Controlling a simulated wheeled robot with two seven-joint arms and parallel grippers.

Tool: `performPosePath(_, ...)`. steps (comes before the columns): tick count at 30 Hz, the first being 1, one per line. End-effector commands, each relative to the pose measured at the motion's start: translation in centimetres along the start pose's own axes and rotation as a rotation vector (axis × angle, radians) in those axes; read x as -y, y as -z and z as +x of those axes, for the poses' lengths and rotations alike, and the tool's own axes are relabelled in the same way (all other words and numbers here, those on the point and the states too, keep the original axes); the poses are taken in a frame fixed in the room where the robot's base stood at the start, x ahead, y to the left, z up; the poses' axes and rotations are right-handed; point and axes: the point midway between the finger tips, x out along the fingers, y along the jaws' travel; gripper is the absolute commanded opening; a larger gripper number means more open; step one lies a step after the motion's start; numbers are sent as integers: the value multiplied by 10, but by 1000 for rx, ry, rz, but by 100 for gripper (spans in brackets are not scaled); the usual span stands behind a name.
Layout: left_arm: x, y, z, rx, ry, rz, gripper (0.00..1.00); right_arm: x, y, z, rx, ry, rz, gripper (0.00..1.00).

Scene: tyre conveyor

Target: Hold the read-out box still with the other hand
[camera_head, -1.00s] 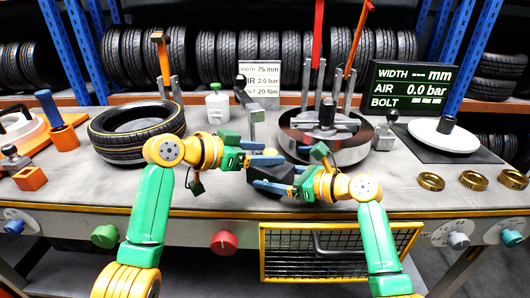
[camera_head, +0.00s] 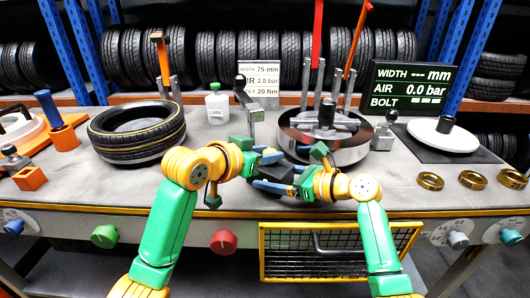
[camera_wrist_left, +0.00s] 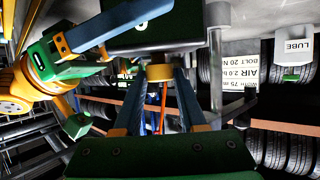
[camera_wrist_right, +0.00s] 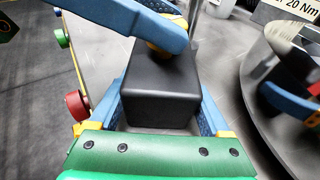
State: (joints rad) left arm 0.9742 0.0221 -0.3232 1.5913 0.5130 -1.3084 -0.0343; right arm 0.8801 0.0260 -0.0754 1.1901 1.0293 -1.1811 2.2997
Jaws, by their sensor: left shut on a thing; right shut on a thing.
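The read-out box, a dark block (camera_wrist_right: 165,92), sits between the fingers of my right gripper (camera_head: 280,187), which is shut on it. The box (camera_head: 279,173) is mostly hidden by the grippers in the head view, near the bench's front edge. My left gripper (camera_head: 270,157) is just above and behind it, with its blue fingers shut on a small gold piece (camera_wrist_left: 159,72) against the box. The left fingers cross over the top of the box in the right wrist view. I cannot tell whether the gold piece is fixed to the box.
A tyre (camera_head: 137,132) lies on the left of the bench. A round dark turntable (camera_head: 345,152) stands just behind the grippers. Several brass rings (camera_head: 472,180) lie at the right. A dark display (camera_head: 412,87) and a white card (camera_head: 259,77) stand behind. A wire basket (camera_head: 340,253) hangs below the edge.

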Motion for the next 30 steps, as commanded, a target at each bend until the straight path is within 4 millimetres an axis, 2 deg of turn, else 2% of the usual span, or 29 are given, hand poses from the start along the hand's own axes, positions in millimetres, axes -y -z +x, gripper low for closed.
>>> performPosePath(4,-1,-1,0,1,72,-32,0,0,0,0,1,0,0,32)
performPosePath(12,-1,-1,0,0,80,-37,0,0,-1,0,2,0,0,32)
performPosePath(13,-1,-1,0,0,79,-36,46,0,-1,0,2,1,1,32)
performPosePath(16,-1,0,0,0,79,-36,71,0,-1,0,2,1,0,32)
performPosePath(26,-1,0,-3,-2,78,-35,71,0,0,0,1,0,0,32)
performPosePath(30,-2,1,-30,-6,80,-34,71,0,0,0,1,0,0,32)
